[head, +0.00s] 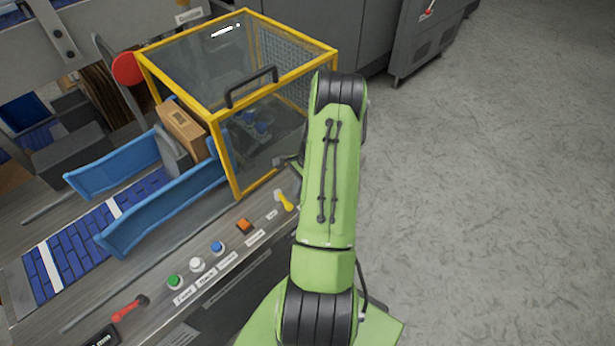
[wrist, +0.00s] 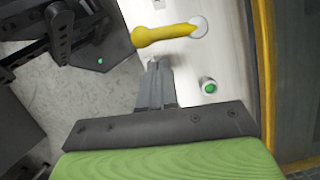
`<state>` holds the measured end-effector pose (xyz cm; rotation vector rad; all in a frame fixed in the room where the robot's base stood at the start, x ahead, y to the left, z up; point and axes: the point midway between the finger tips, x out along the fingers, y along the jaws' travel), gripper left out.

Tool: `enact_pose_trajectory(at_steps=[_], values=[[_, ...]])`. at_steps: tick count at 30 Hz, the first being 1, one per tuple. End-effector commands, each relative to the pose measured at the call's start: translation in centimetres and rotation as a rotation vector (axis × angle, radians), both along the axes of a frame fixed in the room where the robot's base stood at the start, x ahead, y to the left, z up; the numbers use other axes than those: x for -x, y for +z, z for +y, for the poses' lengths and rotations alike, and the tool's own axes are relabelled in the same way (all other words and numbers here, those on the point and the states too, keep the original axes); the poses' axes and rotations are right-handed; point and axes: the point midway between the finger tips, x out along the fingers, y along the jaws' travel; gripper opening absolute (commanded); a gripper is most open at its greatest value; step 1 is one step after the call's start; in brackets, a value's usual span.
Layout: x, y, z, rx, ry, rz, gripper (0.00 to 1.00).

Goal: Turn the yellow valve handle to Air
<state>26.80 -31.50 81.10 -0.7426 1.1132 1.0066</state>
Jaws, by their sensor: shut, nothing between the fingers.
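The yellow valve handle (wrist: 165,35) shows in the wrist view, attached to a round white mount on a pale metal panel. Its rounded free end points left in that view. In the head view the yellow handle (head: 285,202) sits on the machine's front ledge, near the yellow-framed guard and left of my arm. My gripper (wrist: 156,66) is shut and empty, with its fingertips just below the handle in the wrist view. I cannot tell whether they touch it. In the head view my gripper is hidden by my arm. The Air marking cannot be read.
The ledge carries an orange switch (head: 244,227) and blue (head: 217,248), white (head: 197,265) and green (head: 174,282) buttons. A red lever (head: 130,308) lies further left. The clear guard box (head: 240,105) stands behind the handle. Open floor (head: 480,200) lies to the right.

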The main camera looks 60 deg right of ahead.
Motion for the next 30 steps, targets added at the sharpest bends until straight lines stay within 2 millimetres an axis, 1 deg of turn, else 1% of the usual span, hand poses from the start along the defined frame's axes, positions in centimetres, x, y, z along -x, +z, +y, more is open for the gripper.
enact_pose_trajectory(at_steps=[1, 3, 6, 17, 30], values=[[-0.2, -0.1, 0.6, 0.0, 0.0, 0.001, 0.0], [-0.5, -0.2, 1.2, 0.0, -0.001, 0.001, 0.0], [-0.6, -0.3, 1.5, 0.001, -0.002, 0.001, 0.0], [-0.6, -0.2, 1.6, 0.0, -0.006, 0.001, 0.0], [-0.7, -0.2, 2.1, 0.0, -0.072, 0.001, 0.0]])
